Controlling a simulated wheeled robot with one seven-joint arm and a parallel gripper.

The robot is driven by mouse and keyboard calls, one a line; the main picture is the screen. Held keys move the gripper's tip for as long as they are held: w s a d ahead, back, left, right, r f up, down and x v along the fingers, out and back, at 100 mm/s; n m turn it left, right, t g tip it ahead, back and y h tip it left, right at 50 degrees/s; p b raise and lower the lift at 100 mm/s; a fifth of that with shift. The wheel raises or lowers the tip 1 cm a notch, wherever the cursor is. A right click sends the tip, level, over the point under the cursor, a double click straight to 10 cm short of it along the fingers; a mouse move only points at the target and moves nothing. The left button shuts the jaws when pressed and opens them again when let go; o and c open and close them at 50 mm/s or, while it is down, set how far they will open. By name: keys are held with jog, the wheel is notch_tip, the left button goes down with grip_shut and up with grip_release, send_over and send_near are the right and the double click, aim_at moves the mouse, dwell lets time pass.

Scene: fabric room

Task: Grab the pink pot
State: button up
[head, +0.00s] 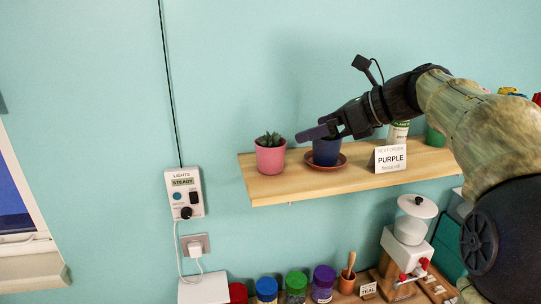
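The pink pot (270,158) holds a small dark green succulent. It stands upright near the left end of a wooden wall shelf (300,186). My gripper (312,134) reaches in from the right, above and in front of the dark blue pot. Its fingertips are to the right of the pink pot's rim and appear apart from it. The fingers are seen side-on and overlap, so I cannot tell how far they are open. Nothing shows held in them.
The dark blue pot (327,154) sits on a reddish saucer (340,163) right of the pink pot. A "PURPLE" sign (390,158), a white-green container (398,132) and a green pot (434,137) stand farther right. Below are coloured jars (296,285) and a dispenser (410,230).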

aim_at(282, 151)
jog(key=p+x, duration=0.2)
jog(key=x, duration=0.7)
jog(key=shift+w+a+f+p, duration=0.15)
jog(key=shift+w+a+p, duration=0.15)
jog(key=shift+p, duration=0.1)
jog(key=shift+s, duration=0.1)
